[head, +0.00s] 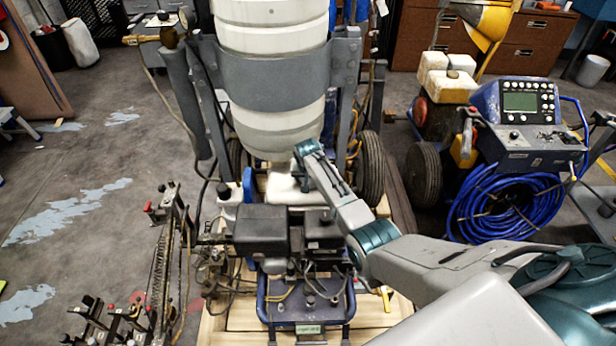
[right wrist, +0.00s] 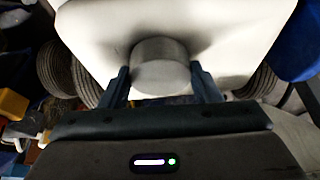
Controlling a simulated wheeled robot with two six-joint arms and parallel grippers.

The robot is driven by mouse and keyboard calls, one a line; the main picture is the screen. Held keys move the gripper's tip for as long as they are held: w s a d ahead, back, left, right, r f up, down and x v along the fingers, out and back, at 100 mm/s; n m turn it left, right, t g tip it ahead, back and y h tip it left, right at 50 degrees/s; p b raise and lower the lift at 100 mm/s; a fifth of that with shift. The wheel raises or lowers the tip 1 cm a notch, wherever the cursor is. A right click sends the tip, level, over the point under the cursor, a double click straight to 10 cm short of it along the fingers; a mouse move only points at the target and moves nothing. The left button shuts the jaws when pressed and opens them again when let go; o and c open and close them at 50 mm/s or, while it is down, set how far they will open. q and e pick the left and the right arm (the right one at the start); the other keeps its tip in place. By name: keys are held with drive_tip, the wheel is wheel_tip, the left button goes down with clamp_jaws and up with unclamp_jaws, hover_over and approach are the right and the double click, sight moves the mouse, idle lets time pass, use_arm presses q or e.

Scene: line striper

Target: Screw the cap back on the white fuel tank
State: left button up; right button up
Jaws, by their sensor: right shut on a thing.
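The white fuel tank (head: 284,192) sits low in the middle of the machine in the head view, below the big white ribbed tank. In the right wrist view the fuel tank (right wrist: 250,28) fills the upper middle, with a round grey-white cap (right wrist: 160,78) at its near side. My right gripper (right wrist: 160,68) has one dark finger on each side of the cap and is shut on it. In the head view my right gripper (head: 301,160) reaches the tank's top and hides the cap. I cannot tell how the cap is seated. My left gripper is not in view.
The big white tank (head: 268,125) with its grey band rises just behind the gripper. A dark engine block (head: 262,230) is in front. A blue machine (head: 530,125) with a coiled blue hose (head: 490,215) stands right. Floor at left is mostly open.

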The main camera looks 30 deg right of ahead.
drive_tip(key=shift+w+d+r, duration=0.25)
drive_tip(key=shift+d+r, duration=0.2)
drive_tip(key=shift+d, duration=0.05)
drive_tip(key=o, duration=0.9)
drive_tip(key=shift+o, duration=1.1)
drive_tip(key=shift+s+d+f, duration=0.1)
drive_tip(key=shift+d+f, duration=0.05)
drive_tip(key=shift+f, duration=0.15)
drive_tip(key=shift+o, duration=1.3)
drive_tip(key=shift+s, duration=0.1)
drive_tip(key=shift+o, duration=0.4)
drive_tip(key=shift+a+f, duration=0.1)
drive_tip(key=shift+a, duration=0.2)
drive_tip(key=p+v, duration=0.7)
drive_tip(key=p, duration=0.2)
drive_tip(key=shift+a, duration=0.1)
drive_tip(key=shift+s, duration=0.1)
